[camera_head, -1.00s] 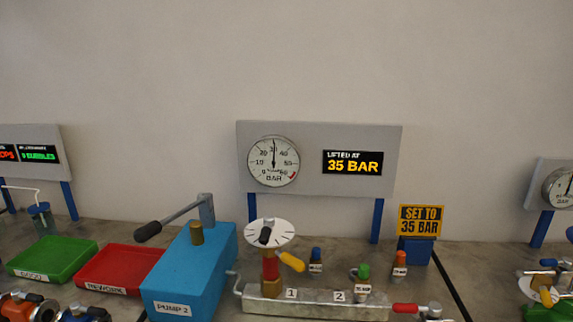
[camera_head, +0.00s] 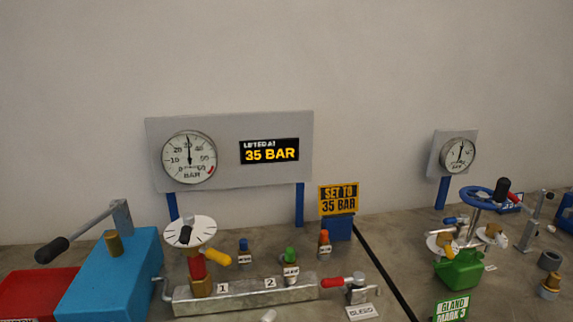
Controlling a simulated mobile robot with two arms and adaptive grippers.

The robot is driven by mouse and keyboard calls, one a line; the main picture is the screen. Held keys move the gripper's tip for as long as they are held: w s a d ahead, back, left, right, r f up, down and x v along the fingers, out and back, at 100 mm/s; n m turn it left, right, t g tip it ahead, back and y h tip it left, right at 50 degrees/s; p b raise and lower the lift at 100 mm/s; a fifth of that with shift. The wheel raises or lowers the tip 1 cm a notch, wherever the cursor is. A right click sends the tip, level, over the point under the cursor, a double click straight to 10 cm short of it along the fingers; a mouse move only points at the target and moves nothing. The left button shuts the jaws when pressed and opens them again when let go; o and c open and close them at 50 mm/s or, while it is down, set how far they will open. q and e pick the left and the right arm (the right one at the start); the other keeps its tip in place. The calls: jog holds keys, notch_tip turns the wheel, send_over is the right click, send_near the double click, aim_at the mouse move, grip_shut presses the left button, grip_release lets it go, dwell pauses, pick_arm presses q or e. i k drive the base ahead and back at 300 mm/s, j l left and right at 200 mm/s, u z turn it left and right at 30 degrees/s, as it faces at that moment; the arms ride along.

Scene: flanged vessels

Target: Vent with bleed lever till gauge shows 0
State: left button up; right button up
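The bleed lever (camera_head: 335,282) has a red grip and sits at the right end of the grey metal manifold (camera_head: 245,291), above a white "BLEED" label (camera_head: 362,312). Its grip points left, roughly level. The round pressure gauge (camera_head: 189,158) on the grey panel behind has its needle pointing nearly straight up, at about 30, well above 0. The display (camera_head: 269,150) beside it reads "LIFTED AT 35 BAR". Neither of my grippers shows in the head view.
A blue pump box (camera_head: 112,275) with a black-gripped handle (camera_head: 52,250) stands left of the manifold. A white dial (camera_head: 190,232) and yellow lever (camera_head: 217,257) rise from the manifold's left end. A "SET TO 35 BAR" sign (camera_head: 338,199) stands behind. Green equipment (camera_head: 461,270) stands right.

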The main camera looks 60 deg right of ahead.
aim_at(357, 278)
jog(key=z, duration=2.25)
